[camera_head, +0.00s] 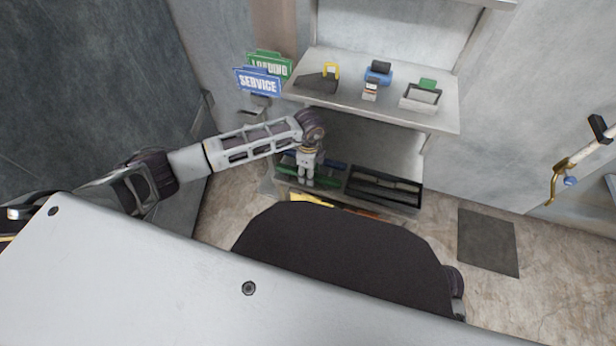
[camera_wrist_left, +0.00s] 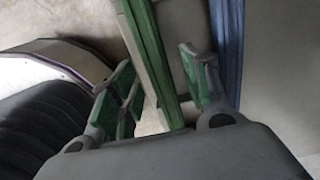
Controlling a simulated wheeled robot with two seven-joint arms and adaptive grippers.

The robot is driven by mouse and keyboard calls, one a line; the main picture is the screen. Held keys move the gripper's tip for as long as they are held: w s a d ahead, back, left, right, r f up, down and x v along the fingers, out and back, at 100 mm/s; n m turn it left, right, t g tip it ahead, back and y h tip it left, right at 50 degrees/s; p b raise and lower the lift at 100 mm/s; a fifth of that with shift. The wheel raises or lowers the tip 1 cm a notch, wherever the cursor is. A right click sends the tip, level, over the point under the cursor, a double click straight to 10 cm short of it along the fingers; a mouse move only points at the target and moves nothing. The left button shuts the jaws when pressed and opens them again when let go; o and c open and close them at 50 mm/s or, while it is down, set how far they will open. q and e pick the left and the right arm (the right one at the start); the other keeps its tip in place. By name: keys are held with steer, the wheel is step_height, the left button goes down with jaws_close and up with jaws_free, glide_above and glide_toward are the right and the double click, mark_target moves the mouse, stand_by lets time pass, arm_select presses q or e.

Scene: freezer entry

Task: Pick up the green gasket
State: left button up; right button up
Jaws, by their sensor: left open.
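The green gasket (camera_head: 326,183) is a long green strip lying in the left part of the lower shelf, partly hidden by my left gripper (camera_head: 304,183). In the left wrist view the green gasket (camera_wrist_left: 148,35) runs between the two spread fingers of my left gripper (camera_wrist_left: 157,68). The fingers stand on either side of the strip with visible gaps, and the gripper is open. Whether the fingertips reach down to the strip's level is hard to tell. My right gripper is not in view.
A blue strip (camera_wrist_left: 228,45) lies right of the green one; this blue strip (camera_head: 336,165) also shows in the head view. A black tray (camera_head: 384,188) sits to the right. The upper shelf (camera_head: 335,97) overhangs, holding small items. Blue SERVICE (camera_head: 257,82) and green LOADING (camera_head: 270,64) signs stand left.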

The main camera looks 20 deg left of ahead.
arm_select(q)
steer(key=shift+f, duration=0.15)
steer(key=shift+c, duration=0.4)
jaws_close()
